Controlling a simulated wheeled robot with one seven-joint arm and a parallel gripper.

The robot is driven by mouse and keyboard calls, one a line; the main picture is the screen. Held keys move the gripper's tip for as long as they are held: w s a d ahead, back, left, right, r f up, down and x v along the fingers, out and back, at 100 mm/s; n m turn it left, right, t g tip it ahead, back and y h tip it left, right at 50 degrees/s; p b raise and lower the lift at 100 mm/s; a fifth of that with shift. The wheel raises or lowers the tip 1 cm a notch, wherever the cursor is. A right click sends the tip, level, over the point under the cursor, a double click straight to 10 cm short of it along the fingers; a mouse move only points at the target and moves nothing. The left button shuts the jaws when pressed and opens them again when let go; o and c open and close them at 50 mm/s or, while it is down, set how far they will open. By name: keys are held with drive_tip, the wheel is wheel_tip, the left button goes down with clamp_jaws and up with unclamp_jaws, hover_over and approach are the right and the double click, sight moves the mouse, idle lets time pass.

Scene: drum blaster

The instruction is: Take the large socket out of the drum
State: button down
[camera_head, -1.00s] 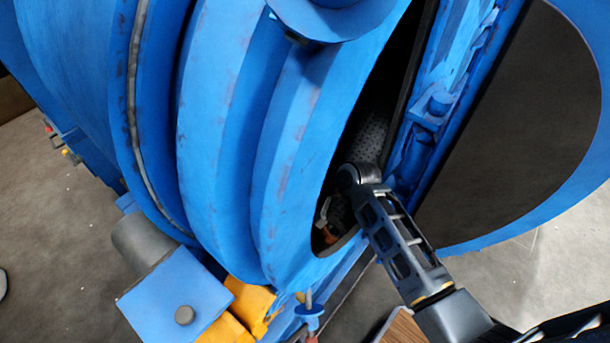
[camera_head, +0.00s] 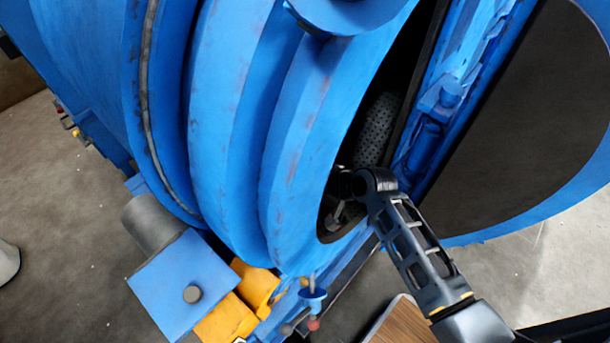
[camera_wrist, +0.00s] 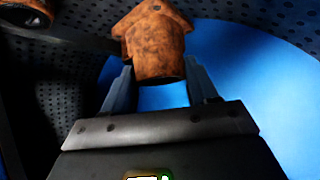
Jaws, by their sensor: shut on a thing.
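The rust-orange socket (camera_wrist: 158,45) is between the two fingers of my gripper (camera_wrist: 160,84) in the wrist view. My gripper is shut on it. The socket has a wider, angular far end and a narrower round part between the fingers. In the head view my arm reaches into the opening of the blue drum (camera_head: 290,175). The socket cannot be made out there, and the drum wall and my arm hide most of the inside. The drum's perforated inner wall (camera_head: 376,130) also shows in the wrist view (camera_wrist: 60,105).
Another rusty piece (camera_wrist: 38,6) shows at the top left of the wrist view. The round open door (camera_head: 530,130) stands right of the opening. A blue box (camera_head: 185,285) and yellow parts (camera_head: 225,318) sit below the drum. A wooden surface (camera_head: 405,325) is at the bottom.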

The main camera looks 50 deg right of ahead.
drive_tip(key=s+d+b, duration=0.1)
drive_tip(key=s+b, duration=0.5)
drive_tip(key=s, duration=3.3)
drive_tip(key=shift+s+d, duration=0.15)
drive_tip(key=shift+s, duration=0.05)
